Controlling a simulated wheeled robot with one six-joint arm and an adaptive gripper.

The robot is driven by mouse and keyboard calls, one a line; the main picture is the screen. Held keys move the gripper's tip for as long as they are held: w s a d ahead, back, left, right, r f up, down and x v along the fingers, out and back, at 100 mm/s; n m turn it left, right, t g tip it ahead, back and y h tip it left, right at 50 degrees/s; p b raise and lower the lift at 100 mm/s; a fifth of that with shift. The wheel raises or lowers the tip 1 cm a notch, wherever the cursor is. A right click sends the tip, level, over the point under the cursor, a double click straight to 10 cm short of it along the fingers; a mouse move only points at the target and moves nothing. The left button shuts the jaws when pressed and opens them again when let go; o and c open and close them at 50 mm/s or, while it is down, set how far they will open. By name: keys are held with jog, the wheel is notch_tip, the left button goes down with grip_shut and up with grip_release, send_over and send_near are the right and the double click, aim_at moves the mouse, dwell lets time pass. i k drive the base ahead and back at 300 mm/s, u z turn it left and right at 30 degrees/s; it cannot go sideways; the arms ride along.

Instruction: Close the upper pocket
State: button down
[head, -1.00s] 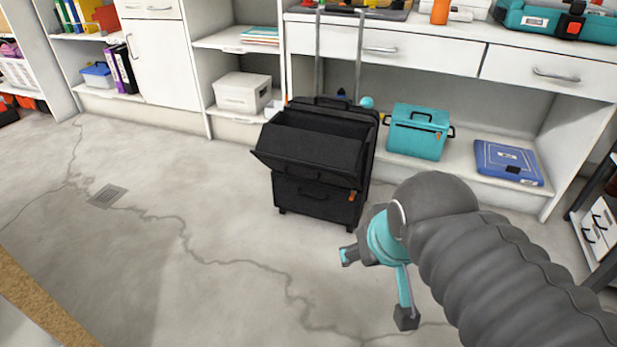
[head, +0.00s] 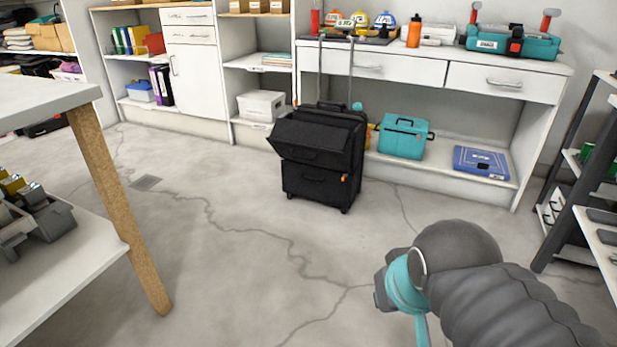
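A black wheeled case (head: 318,155) stands upright on the concrete floor in front of the shelving, its pull handle raised. Its upper pocket (head: 310,143) is tilted outward at the top, so it stands open. The lower pocket (head: 312,180) is flush with the case front and looks closed, with an orange tag at its right edge. My gripper (head: 390,290) is at the lower right, well apart from the case and nearer to me. Its fingers are mostly hidden behind the wrist and cut off by the frame's bottom edge.
A white table (head: 50,100) with a wooden leg (head: 115,210) stands close on the left. A dark rack (head: 570,190) stands on the right. A teal box (head: 403,138) and a blue case (head: 482,162) lie on the low shelf behind. The floor between is clear.

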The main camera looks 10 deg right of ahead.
aim_at(322, 145)
jog(key=z, duration=0.8)
jog(key=i, duration=1.3)
jog(key=u, duration=0.6)
jog(key=i, duration=0.65)
jog(key=u, duration=0.45)
